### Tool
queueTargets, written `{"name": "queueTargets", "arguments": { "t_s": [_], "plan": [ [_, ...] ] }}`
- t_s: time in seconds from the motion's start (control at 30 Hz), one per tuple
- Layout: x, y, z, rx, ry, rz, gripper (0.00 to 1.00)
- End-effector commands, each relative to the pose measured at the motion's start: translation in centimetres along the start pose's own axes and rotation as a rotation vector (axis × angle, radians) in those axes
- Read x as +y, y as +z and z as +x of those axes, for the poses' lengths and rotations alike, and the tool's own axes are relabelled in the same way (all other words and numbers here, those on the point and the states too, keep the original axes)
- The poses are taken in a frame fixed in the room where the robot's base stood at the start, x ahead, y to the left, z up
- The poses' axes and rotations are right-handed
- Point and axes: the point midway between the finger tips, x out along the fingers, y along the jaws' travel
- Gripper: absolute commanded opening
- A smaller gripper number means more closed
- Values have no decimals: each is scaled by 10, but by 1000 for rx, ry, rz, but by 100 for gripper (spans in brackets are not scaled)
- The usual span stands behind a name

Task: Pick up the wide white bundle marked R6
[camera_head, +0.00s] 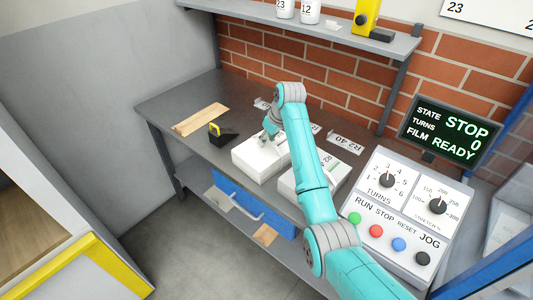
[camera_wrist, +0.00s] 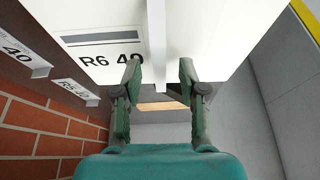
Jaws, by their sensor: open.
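The wide white bundle marked R6 40 (camera_wrist: 105,60) fills the top of the wrist view. It is also on the bench in the head view (camera_head: 252,160), left of my arm. My gripper (camera_wrist: 160,75) is open, with its two fingers apart at the near edge of the bundle. A narrow white strip or ridge on the bundle lies between the fingers. In the head view my gripper (camera_head: 268,138) is over the bundle's back part. Whether the fingers touch the bundle I cannot tell.
A second white bundle (camera_head: 341,173) sits to the right, partly behind my arm. A yellow and black tool (camera_head: 222,135) and a wooden board (camera_head: 200,119) lie left on the bench (camera_head: 165,108). A control panel (camera_head: 395,210) stands at right; a shelf (camera_head: 330,35) hangs above.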

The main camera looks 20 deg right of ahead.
Motion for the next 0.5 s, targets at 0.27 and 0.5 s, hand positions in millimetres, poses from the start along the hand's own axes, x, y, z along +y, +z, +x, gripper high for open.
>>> {"name": "queueTargets", "arguments": {
  "t_s": [0.27,0.5],
  "plan": [
    [0,0,1,1,0,0,32],
    [0,0,1,0,0,0,0]
  ]
}}
